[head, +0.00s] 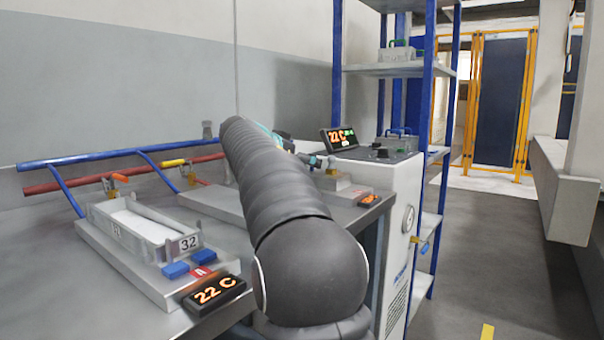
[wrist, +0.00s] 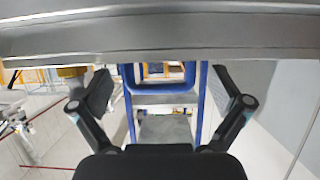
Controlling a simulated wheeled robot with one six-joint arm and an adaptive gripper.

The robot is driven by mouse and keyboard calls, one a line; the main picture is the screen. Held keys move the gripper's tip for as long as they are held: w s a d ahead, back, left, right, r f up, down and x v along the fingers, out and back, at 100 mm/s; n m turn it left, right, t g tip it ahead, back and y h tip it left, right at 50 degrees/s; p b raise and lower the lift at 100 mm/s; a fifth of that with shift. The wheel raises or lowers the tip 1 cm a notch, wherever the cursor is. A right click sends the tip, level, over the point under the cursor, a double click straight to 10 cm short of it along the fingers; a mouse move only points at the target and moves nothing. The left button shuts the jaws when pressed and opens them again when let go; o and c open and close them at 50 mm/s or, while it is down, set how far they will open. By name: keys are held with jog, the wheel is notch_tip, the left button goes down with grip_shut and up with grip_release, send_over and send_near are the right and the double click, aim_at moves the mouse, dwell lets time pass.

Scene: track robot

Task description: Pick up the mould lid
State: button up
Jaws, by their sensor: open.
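In the wrist view a grey metal slab (wrist: 160,38), which looks like the mould lid, fills the top of the picture. A blue loop handle (wrist: 188,78) stands out from its edge. My gripper (wrist: 162,98) is open, with one dark finger on each side of the handle. Gaps show between the fingers and the handle, and nothing is gripped. In the head view my dark arm reaches away over the bench and hides most of the gripper and the lid there. An open mould (head: 132,234), marked 32, sits on the left bench station.
The bench (head: 60,300) carries blue and red pipes (head: 110,157) along the wall. A white cabinet (head: 400,200) with a 22 C display stands beyond my arm. A blue-post shelf (head: 398,70) holds a grey block with a green handle. Floor on the right is clear.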

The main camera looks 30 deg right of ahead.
jog(key=shift+w+d+f, duration=0.15)
jog(key=shift+d, duration=0.25)
jog(key=c, duration=1.7)
jog(key=shift+r+p, duration=0.55)
jog(key=shift+r, duration=1.55)
jog(key=s+d+r, duration=0.1)
jog(key=s+r, duration=0.1)
jog(key=s, duration=0.1)
jog(key=s+d+r, duration=0.2)
jog(key=s, duration=0.2)
jog(key=s+d+r, duration=0.1)
jog(key=s+r, duration=0.2)
jog(key=s, duration=0.1)
jog(key=shift+d, duration=0.15)
